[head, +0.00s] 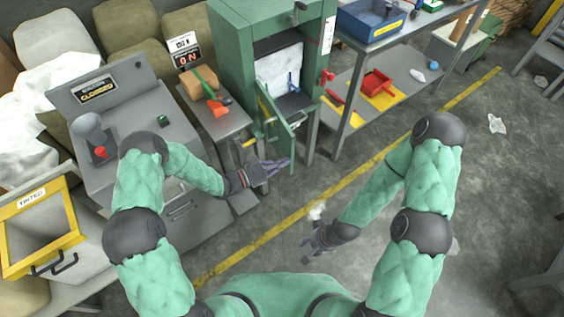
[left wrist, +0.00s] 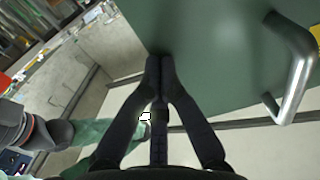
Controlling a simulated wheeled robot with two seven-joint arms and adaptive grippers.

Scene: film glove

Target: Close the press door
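The green press (head: 232,60) stands at the top centre of the head view, its front open with a white block (head: 280,65) inside. Its green door (head: 280,130) is swung outward. My left gripper (head: 284,164) is at the door's lower part in the head view. In the left wrist view its fingertips (left wrist: 160,62) are together, at the edge of the green door panel (left wrist: 225,65); I cannot tell whether they touch it. The metal door handle (left wrist: 298,68) is to their right, apart from them. My right gripper (head: 310,243) hangs low over the floor, away from the press; its fingers are too small to judge.
A grey bench (head: 350,75) with a blue bin (head: 370,20) and a red tray (head: 375,83) stands right of the press. A small table (head: 222,122) with a red-and-green tool is left.

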